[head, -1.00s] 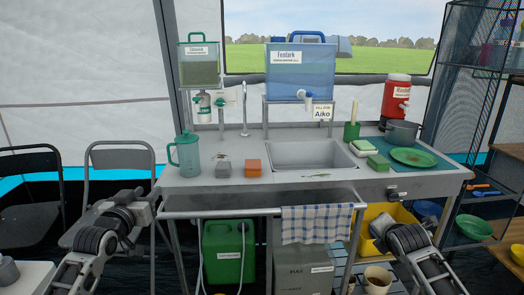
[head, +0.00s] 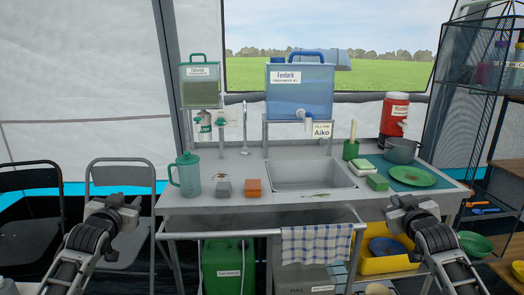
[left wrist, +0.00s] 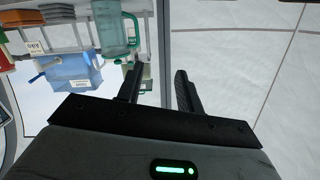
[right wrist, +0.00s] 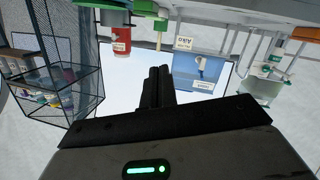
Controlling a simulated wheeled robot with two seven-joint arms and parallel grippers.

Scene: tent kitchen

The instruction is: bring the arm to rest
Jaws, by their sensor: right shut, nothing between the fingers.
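My right gripper (head: 398,204) is in front of the counter's right part. In the right wrist view its fingers (right wrist: 158,75) are together and hold nothing. Both forearms rise from the lower corners of the head view. Neither gripper visibly touches anything.
On the counter are a teal jug (head: 187,175), a grey block (head: 223,188), an orange block (head: 253,187), a green plate (head: 411,176) and a pot (head: 401,150). A checked towel (head: 315,244) hangs in front. Chairs (head: 120,178) stand left, a wire shelf (head: 470,120) right.

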